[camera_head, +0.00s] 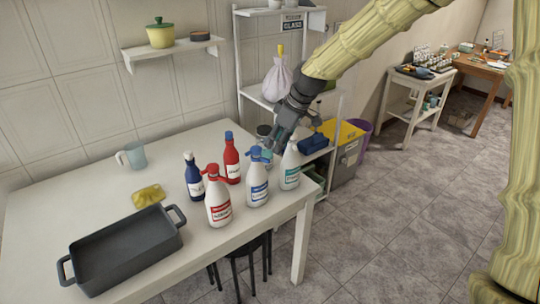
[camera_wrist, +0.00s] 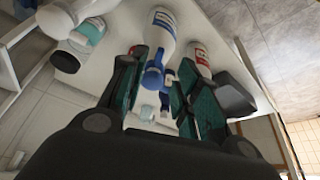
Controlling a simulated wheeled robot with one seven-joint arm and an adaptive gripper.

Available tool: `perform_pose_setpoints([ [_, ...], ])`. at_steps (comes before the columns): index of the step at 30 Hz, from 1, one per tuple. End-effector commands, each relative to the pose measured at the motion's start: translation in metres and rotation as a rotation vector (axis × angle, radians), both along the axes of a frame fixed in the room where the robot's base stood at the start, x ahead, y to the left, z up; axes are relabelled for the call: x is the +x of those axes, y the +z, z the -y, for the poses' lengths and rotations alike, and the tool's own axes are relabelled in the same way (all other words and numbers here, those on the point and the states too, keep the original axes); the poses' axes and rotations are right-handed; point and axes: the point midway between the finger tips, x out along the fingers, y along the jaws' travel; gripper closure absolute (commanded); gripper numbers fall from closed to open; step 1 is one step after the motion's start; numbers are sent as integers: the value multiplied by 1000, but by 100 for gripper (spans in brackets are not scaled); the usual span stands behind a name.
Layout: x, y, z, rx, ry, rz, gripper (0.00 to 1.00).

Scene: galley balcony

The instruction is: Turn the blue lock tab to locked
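A white bottle with a blue label and blue spray head (camera_head: 257,184) stands upright near the table's right end. My gripper (camera_head: 272,147) points down at its head from above and behind. In the wrist view my gripper (camera_wrist: 163,64) is open, with one teal-padded finger on each side of the blue spray head (camera_wrist: 154,74). The white bottle body (camera_wrist: 154,36) shows beyond the fingertips. I cannot tell whether either finger touches the head. The blue lock tab cannot be made out separately, so its position is unclear.
A white bottle with a teal label (camera_head: 290,167) stands close on the right. A red-topped white bottle (camera_head: 217,197), a red bottle (camera_head: 231,160) and a dark blue bottle (camera_head: 194,178) stand left. A black roasting pan (camera_head: 125,250), yellow cloth (camera_head: 148,195) and light blue mug (camera_head: 133,155) occupy the left side.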

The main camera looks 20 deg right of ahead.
Motion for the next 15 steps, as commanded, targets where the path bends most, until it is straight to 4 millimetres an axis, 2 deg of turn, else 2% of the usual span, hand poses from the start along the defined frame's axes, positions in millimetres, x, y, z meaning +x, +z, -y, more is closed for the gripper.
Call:
perform_pose_setpoints([
  [9,12,-40,-11,0,-2,-1,68],
  [15,17,-57,-17,1,-1,0,68],
])
